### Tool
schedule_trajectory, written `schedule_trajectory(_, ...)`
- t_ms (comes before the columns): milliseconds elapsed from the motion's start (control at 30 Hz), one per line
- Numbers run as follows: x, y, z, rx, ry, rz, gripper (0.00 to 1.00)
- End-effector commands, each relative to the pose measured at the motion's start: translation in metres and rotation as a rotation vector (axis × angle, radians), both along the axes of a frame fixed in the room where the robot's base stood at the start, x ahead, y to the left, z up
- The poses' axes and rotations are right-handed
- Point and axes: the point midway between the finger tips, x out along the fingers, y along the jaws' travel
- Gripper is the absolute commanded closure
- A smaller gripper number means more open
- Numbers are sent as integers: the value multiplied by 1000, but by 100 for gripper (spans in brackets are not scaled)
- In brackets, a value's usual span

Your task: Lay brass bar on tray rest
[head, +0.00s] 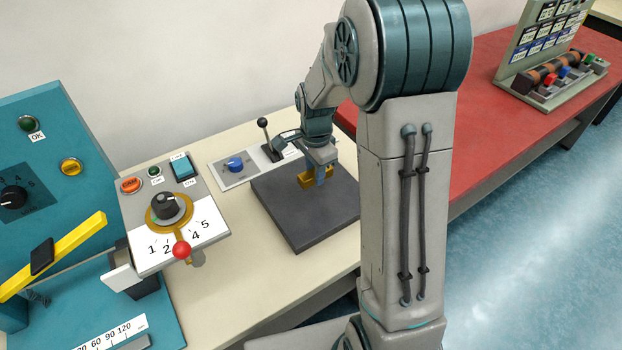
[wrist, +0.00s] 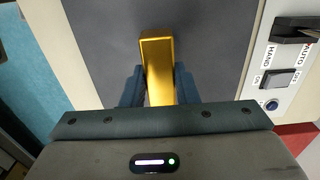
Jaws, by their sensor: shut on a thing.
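The brass bar (wrist: 157,62) is a gold block between the two blue fingers of my gripper (wrist: 159,88) in the wrist view. My gripper is shut on it. In the head view the bar (head: 308,181) shows at the tip of my gripper (head: 320,176), over the dark grey tray (head: 290,222). The tray is a flat square on the cream table, and it also shows in the wrist view (wrist: 100,30). I cannot tell whether the bar touches the tray or hangs just above it. No separate rest can be made out on the tray.
A panel with a blue knob (head: 235,164) and a black lever (head: 263,124) stands behind the tray. A control box with a numbered dial (head: 166,206) and a teal machine with a yellow bar (head: 60,252) are at left. A red table (head: 490,115) is at right.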

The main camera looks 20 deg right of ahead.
Motion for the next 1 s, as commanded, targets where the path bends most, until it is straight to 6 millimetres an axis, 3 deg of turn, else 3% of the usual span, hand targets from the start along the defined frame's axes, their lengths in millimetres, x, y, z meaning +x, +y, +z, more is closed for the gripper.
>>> schedule_trajectory(200, 10, 8, -10, 0, 0, -1, 100)
schedule_trajectory(500, 9, 8, -46, 0, 0, -1, 100)
schedule_trajectory(900, 10, 8, -53, -1, -1, 0, 100)
schedule_trajectory(933, 9, 8, -51, -1, -1, -1, 65)
schedule_trajectory(1000, 9, 8, -51, -1, 0, -1, 51)
